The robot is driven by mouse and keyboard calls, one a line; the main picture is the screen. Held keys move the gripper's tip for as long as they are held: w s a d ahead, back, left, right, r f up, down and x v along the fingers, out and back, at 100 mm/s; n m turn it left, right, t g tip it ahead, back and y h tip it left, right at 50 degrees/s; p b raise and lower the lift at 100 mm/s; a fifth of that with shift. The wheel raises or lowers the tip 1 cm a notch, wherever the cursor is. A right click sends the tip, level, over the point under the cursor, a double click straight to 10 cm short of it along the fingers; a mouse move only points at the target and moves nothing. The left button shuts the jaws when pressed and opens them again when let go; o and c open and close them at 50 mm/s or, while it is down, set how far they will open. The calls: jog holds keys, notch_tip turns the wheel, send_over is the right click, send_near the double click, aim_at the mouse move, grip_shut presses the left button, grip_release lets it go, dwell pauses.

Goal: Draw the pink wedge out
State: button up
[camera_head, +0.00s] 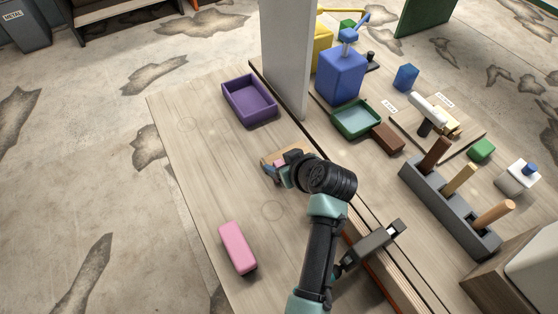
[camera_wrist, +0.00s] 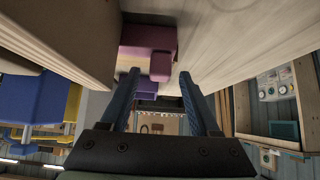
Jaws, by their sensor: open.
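My gripper (camera_head: 272,174) is low over the wooden table, beside a small tan piece (camera_head: 268,160) that the wrist largely hides. In the wrist view my gripper (camera_wrist: 158,74) has its two blue fingers apart. A mauve-pink piece (camera_wrist: 160,66) shows between and just past the fingertips, against a larger purple-pink block (camera_wrist: 147,34) and a cream part. I cannot tell whether the fingers touch it, or whether it is wedge-shaped. A separate pink block (camera_head: 237,247) with rounded edges lies alone on the table at the lower left, away from my gripper.
A purple tray (camera_head: 250,118) stands behind my gripper. A tall grey panel (camera_head: 287,60) rises to its right. Beyond a dark seam are a green tray (camera_head: 357,134), a blue canister (camera_head: 341,75) and a grey rack (camera_head: 445,205) with wooden handles. The table's left part is mostly clear.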

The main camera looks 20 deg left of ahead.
jog(key=shift+w+a+f, duration=0.35)
jog(key=shift+a+f, duration=0.05)
jog(key=shift+f, duration=0.1)
jog(key=shift+c, duration=0.3)
grip_shut()
dwell(0.9)
